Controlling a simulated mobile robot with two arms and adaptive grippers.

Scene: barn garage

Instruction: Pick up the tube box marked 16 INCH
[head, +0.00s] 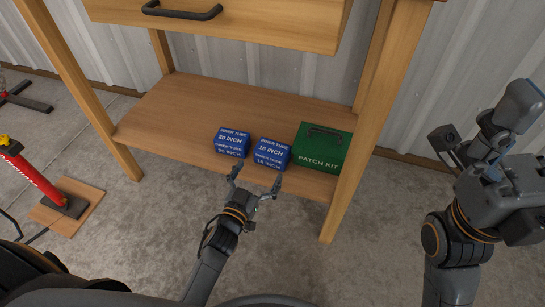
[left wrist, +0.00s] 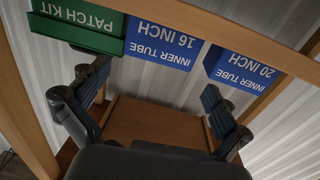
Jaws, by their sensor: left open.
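The blue 16 INCH inner tube box (head: 271,154) stands on the low wooden shelf, between two other boxes. In the left wrist view its label is upside down, and the box (left wrist: 161,44) is at the top middle. My left gripper (head: 256,179) is open and empty, in front of the shelf's front edge. Its fingers point toward the 16 INCH box and are apart from it. In the left wrist view the open fingers (left wrist: 150,82) stand either side of the space below the box. My right arm is at the right of the head view; its jaws do not show.
A blue 20 INCH box (head: 231,143) is just left, and a green patch kit (head: 320,150) with a handle is close on the right. The shelf (head: 175,115) is bare at left. A drawer (head: 220,22) hangs above; a table leg (head: 372,120) stands right of the kit.

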